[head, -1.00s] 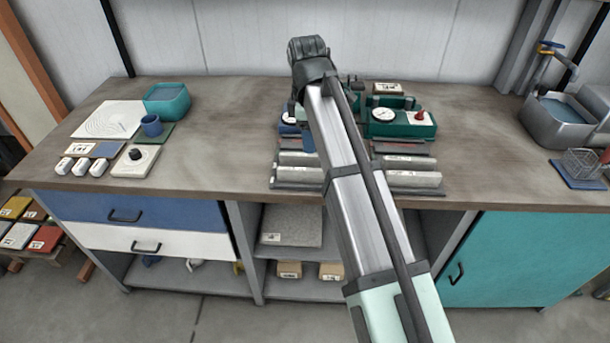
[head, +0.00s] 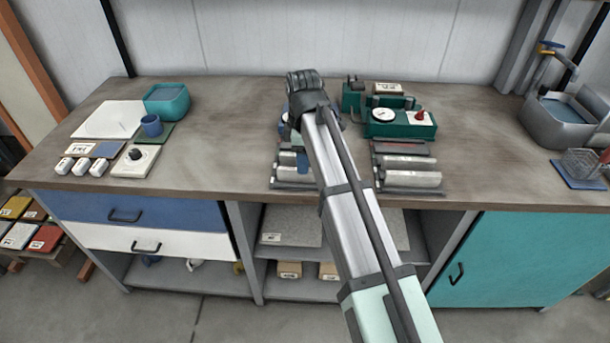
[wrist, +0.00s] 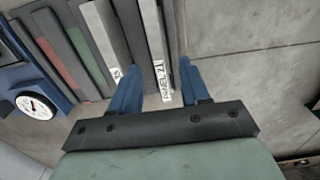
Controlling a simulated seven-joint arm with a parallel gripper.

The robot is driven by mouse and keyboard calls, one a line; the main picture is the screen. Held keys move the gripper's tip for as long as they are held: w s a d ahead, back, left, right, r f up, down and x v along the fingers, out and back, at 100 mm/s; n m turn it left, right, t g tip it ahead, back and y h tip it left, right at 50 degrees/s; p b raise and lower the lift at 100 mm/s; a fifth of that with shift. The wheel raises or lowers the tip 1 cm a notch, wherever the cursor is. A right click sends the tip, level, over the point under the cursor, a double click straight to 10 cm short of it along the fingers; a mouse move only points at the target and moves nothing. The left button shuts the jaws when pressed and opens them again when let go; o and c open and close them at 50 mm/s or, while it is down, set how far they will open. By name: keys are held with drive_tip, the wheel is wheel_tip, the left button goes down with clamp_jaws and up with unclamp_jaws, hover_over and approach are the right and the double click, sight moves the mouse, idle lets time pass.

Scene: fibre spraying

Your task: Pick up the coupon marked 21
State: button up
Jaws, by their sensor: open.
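In the wrist view my gripper (wrist: 160,66) is open, its two blue fingers pointing at a row of long flat coupons. A light coupon (wrist: 153,35) with a white label (wrist: 163,82) lies between the fingers; the small print looks like a name ending in 21, but is hard to read. A second light coupon (wrist: 107,35) has a label partly hidden by the left finger. Whether the fingers touch a coupon I cannot tell.
Darker slabs and a blue gauge block (wrist: 37,106) lie left of the coupons in the wrist view. A second rack (head: 408,180) and a green gauge box (head: 400,128) stand right of my arm. Bare bench shows left of the left rack.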

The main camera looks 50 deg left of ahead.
sight(305, 176)
drive_tip(key=shift+w+d+f, duration=0.15)
drive_tip(key=shift+f, duration=2.2)
drive_tip(key=shift+c, duration=0.2)
clamp_jaws()
